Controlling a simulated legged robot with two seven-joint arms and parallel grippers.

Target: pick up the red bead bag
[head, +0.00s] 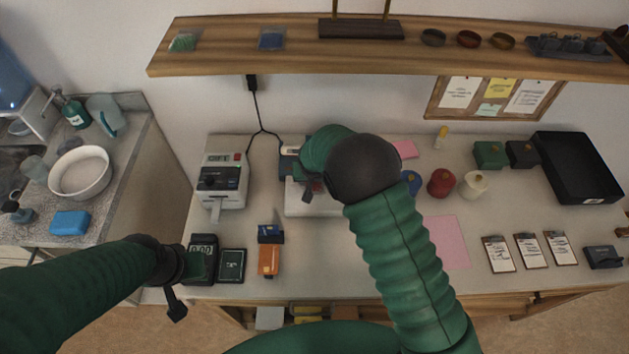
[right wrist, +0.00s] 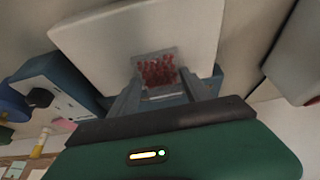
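The red bead bag (right wrist: 158,71) is a small clear bag of red beads. In the right wrist view it lies against a pale flat surface (right wrist: 100,38), between the fingertips of my right gripper (right wrist: 160,82). The fingers stand apart, one on each side of the bag; I see no clear grip on it. In the head view my right gripper (head: 312,188) is over the white device at the back middle of the table, and my arm hides the bag. My left gripper (head: 176,300) hangs at the table's front left edge, away from the bag; its fingers are too dark to read.
A label printer (head: 222,180) stands left of my right gripper. Blue, red (head: 441,183) and white spools stand to its right, with a black tray (head: 578,168) further right. A wooden shelf (head: 230,62) overhangs the back. A pink sheet (head: 445,242) lies on clear table.

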